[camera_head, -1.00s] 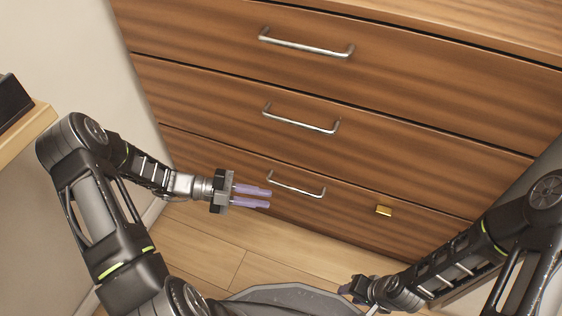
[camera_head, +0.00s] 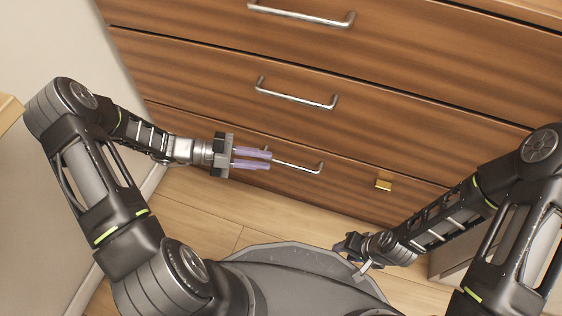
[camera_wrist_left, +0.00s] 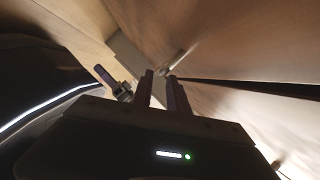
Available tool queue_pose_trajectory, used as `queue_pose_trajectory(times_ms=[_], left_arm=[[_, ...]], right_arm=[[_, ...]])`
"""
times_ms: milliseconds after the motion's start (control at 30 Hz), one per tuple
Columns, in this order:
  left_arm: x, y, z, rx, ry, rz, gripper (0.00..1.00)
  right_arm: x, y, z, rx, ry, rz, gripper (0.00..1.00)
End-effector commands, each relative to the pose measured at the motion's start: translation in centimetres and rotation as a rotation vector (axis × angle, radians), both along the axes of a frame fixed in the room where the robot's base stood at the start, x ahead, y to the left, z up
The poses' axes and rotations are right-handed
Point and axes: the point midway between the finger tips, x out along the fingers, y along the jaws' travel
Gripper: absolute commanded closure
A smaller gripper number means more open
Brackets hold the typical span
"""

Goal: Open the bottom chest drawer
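The wooden chest (camera_head: 330,60) fills the back of the head view. Its bottom drawer (camera_head: 340,192) sits flush with the front and has a silver bar handle (camera_head: 300,167). My left gripper (camera_head: 270,160) has its two purple fingers slightly apart and points at the left end of this handle; nothing shows held. In the left wrist view its fingers (camera_wrist_left: 162,73) stand apart, with a silver handle end (camera_wrist_left: 168,68) just beyond the tips. I cannot tell whether they touch. My right gripper (camera_head: 345,247) is low at centre right, small and dark; its opening is unclear.
Higher drawers have a middle handle (camera_head: 296,93) and a top handle (camera_head: 300,15). Wooden floor (camera_head: 205,210) lies before the chest; a pale wall (camera_head: 50,40) is at left.

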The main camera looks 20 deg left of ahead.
Motion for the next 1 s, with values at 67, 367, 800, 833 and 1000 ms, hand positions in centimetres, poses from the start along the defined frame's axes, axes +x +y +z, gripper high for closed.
queue_pose_trajectory(times_ms=[67,367,800,833,1000], left_arm=[[0.3,-1.3,-0.6,-0.003,-0.001,-0.001,0.80],[1.3,-5.0,-1.3,-0.001,0.000,0.000,0.80],[1.5,-5.4,-1.2,-0.001,0.000,0.001,0.88],[1.5,-5.4,-1.2,-0.001,0.000,0.001,0.91],[1.5,-5.4,-1.2,-0.001,0.000,0.001,1.00]], right_arm=[[0.1,0.0,-0.8,0.001,-0.001,-0.001,0.64],[0.4,-0.1,-2.1,0.004,-0.003,-0.003,0.64],[0.4,-0.1,-2.0,0.005,-0.003,-0.003,0.64],[0.4,-0.1,-2.0,0.005,-0.003,-0.003,0.64],[0.4,-0.1,-2.1,0.005,-0.003,-0.003,0.64]])
